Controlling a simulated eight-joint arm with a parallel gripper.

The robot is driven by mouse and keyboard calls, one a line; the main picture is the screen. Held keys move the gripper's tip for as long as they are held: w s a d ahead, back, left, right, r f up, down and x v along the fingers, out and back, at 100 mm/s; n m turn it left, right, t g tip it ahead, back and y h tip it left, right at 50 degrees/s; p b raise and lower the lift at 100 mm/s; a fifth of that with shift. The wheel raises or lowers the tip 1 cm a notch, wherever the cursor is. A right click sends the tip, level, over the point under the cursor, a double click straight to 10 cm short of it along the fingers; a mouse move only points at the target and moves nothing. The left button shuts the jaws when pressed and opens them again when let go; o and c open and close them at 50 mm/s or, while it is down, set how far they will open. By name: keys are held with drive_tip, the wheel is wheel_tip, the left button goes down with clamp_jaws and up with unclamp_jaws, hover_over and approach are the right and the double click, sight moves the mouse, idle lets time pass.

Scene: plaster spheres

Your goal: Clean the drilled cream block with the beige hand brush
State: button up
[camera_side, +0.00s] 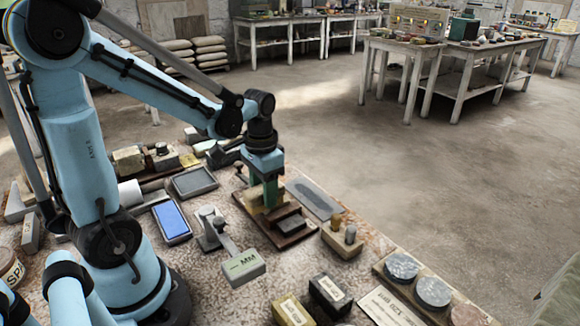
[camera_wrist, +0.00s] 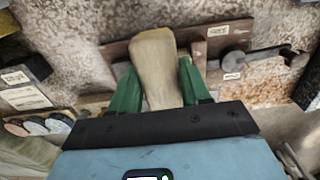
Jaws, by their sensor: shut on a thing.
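My gripper (camera_side: 264,198) points down over a brown wooden board (camera_side: 287,239) in the side view. Its green fingers also show in the wrist view (camera_wrist: 159,88), shut on a beige, smooth, flared piece, which looks like the handle of the hand brush (camera_wrist: 154,58). In the side view a beige part of the brush (camera_side: 254,197) shows beside the fingers. Its bristles are hidden, so I cannot tell whether they touch anything. I cannot make out drilled holes on any cream block.
A blue-topped tray (camera_side: 172,221) and a grey tray (camera_side: 194,181) lie to the left. A green-and-cream block marked MM (camera_side: 243,267) and dark boxes (camera_side: 329,294) stand in front. Round discs (camera_side: 433,291) sit at the right. The table is crowded around the board.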

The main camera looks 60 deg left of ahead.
sight(280, 181)
drive_tip(key=shift+r, duration=0.1)
idle(0.3)
drive_tip(key=shift+w+r, duration=0.3)
drive_tip(key=shift+w, duration=0.2)
drive_tip(key=shift+w+r, duration=0.3)
drive_tip(key=shift+w, duration=0.2)
drive_tip(key=shift+f, duration=0.75)
drive_tip(key=shift+w, duration=0.1)
drive_tip(key=shift+w, duration=1)
drive_tip(key=shift+s, duration=0.15)
drive_tip(key=shift+s, duration=2.05)
drive_tip(key=shift+w, duration=0.1)
